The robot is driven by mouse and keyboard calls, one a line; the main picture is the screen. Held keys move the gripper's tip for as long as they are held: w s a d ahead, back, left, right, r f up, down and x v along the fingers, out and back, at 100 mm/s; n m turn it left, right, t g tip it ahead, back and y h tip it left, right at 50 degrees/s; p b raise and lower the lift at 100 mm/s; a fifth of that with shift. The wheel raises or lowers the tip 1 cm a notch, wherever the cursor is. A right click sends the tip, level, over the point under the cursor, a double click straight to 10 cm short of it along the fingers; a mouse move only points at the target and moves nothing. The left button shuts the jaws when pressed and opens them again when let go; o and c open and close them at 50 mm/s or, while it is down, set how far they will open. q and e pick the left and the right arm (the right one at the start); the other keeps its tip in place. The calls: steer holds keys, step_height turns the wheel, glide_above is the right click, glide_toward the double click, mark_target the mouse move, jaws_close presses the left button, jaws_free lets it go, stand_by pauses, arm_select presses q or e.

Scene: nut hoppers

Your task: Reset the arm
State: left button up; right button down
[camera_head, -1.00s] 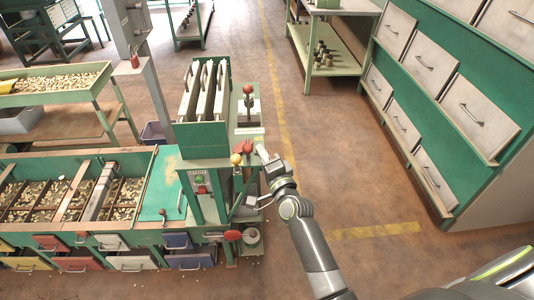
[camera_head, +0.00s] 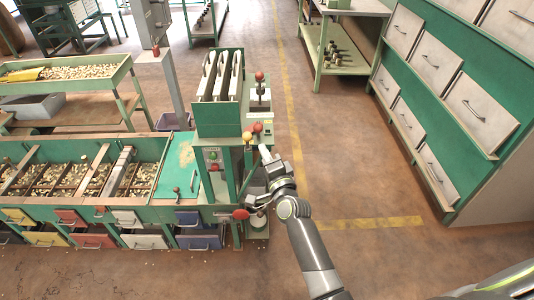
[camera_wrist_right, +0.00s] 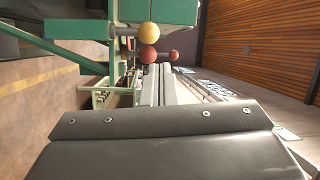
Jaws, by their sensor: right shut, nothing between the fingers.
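My right arm comes up from the bottom of the head view, and its gripper (camera_head: 266,153) is beside the right side of the green hopper machine (camera_head: 218,122). The fingers show as two grey bars pressed together in the right wrist view (camera_wrist_right: 158,86), with nothing between them. A yellow knob (camera_head: 247,136) and a red knob (camera_head: 257,127) on the machine are just above the fingertips. The yellow knob (camera_wrist_right: 148,32) and red knob (camera_wrist_right: 148,53) also show in the wrist view, apart from the fingers. My left gripper is not in view.
The nut hopper (camera_head: 133,140) with coloured drawers stretches left. A red-knobbed lever (camera_head: 259,76) stands on the machine's right side. A green cabinet with grey drawers (camera_head: 465,100) stands at right. The floor (camera_head: 345,150) between is clear, with yellow lines.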

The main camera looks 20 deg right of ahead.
steer(key=s+d+f+n+g, duration=0.25)
steer(key=s+f, duration=0.25)
steer(key=f, duration=0.6)
steer(key=s+d+f+n+g+h, duration=0.1)
steer(key=s+f+n+g, duration=0.3)
steer(key=f, duration=0.7)
steer(key=s+d+f+n+g, duration=0.1)
steer(key=s+d+f+g, duration=0.1)
steer(key=s+f, duration=0.65)
steer(key=s+d+f+n+g, duration=0.2)
steer(key=s+f, duration=0.4)
steer(key=s, duration=0.6)
steer(key=s+d+f+n+g+h, duration=0.1)
steer(key=s+d+f+n+g, duration=0.1)
steer(key=s+d+f+g, duration=0.2)
steer(key=s+d+f+n+g, duration=0.3)
steer(key=s+f, duration=0.6)
steer(key=s, duration=1.1)
steer(key=shift+s+f+h, duration=0.25)
steer(key=shift+f+h, duration=0.05)
steer(key=shift+f, duration=0.1)
